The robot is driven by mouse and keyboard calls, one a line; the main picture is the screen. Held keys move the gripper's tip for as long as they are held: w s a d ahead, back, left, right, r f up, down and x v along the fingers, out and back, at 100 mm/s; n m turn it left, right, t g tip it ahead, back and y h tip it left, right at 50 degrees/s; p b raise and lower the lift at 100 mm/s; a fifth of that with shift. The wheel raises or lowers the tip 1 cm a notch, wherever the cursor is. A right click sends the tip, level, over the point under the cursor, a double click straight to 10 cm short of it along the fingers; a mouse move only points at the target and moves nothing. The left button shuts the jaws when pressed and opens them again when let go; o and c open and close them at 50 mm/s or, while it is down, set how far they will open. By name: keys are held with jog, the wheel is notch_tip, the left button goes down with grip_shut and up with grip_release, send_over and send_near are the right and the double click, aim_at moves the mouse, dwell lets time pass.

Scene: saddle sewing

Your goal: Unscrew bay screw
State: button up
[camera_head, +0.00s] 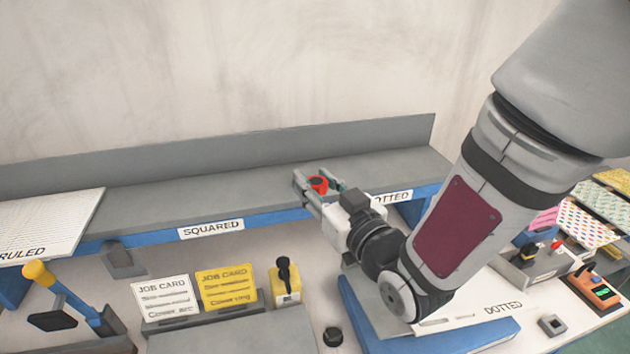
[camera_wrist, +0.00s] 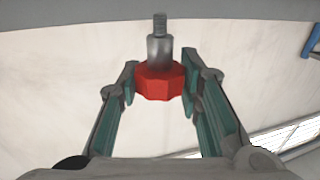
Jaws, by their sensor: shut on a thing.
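The bay screw has a red faceted head (camera_wrist: 160,84) and a grey metal shank with a threaded tip. In the wrist view my gripper (camera_wrist: 160,88) is shut on the red head, one finger on each side, and the shank points away from the palm. In the head view the red head (camera_head: 318,183) shows between the fingers of my gripper (camera_head: 316,187), in front of the grey shelf (camera_head: 250,187) near its right part. The threaded tip shows bare in the wrist view. I cannot tell the screw's exact distance from the shelf.
The shelf edge carries a SQUARED label (camera_head: 211,229) and a partly hidden DOTTED label (camera_head: 393,196). Below stand a white job card (camera_head: 163,297), a yellow job card (camera_head: 226,287) and a yellow box with a black lever (camera_head: 286,285). A ruled white sheet (camera_head: 45,222) lies left.

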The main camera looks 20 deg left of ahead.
aim_at(317, 181)
jog(key=shift+r+p, duration=0.85)
jog(key=shift+r, duration=1.4)
